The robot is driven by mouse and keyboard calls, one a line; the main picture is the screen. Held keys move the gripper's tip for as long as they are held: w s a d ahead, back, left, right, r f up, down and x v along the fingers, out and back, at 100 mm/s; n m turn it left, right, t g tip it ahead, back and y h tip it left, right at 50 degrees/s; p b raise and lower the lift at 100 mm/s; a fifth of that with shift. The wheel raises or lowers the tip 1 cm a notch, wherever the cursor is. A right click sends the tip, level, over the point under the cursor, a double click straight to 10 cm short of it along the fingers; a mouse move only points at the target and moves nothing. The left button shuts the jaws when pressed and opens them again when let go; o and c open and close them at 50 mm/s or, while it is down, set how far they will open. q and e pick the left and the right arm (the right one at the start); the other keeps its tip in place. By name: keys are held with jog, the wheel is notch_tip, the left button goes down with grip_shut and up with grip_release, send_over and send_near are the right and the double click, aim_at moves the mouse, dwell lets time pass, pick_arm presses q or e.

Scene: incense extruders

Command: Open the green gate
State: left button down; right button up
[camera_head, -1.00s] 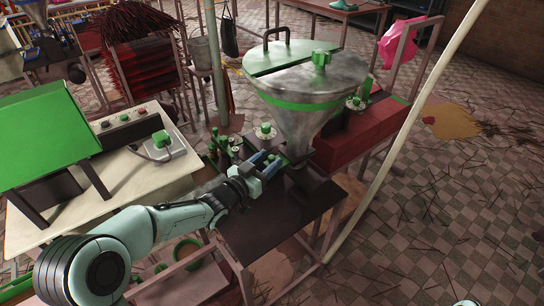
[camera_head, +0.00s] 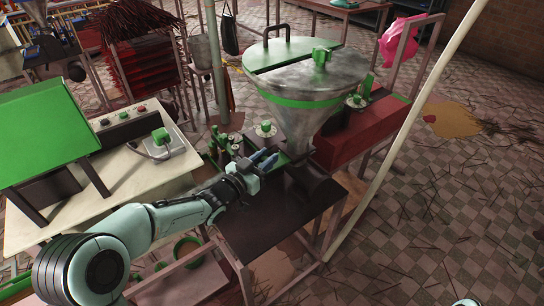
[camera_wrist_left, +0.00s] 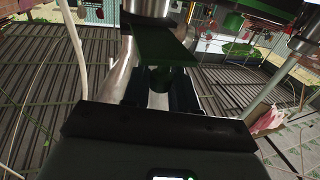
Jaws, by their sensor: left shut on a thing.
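The green gate (camera_wrist_left: 160,42) shows in the left wrist view as a flat green plate just below a metal cylinder, with a darker green grip piece between my fingers. In the head view a narrow green part of it (camera_head: 282,159) shows at the foot of the metal hopper (camera_head: 300,118), beside my fingertips. My left gripper (camera_head: 266,160) is shut on the gate's grip piece; it also shows in the left wrist view (camera_wrist_left: 161,92). The fingers and wrist hide part of the gate in the head view. My right gripper is not in view.
A dark plate (camera_head: 270,215) lies below my left wrist. A red box (camera_head: 365,130) sits right of the hopper. A pale slanted pole (camera_head: 410,125) rises at right. A cream table (camera_head: 110,190) with a green panel (camera_head: 42,130) stands at left. Small green-topped fittings crowd left of the fingers.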

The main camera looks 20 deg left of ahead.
pick_arm(q)
jog(key=shift+s+a, duration=0.8)
jog(key=shift+s, duration=0.2)
jog(key=c, duration=1)
grip_release()
jog(key=v, duration=1.3)
jog(key=shift+s+b, duration=0.2)
jog(key=shift+b, duration=0.15)
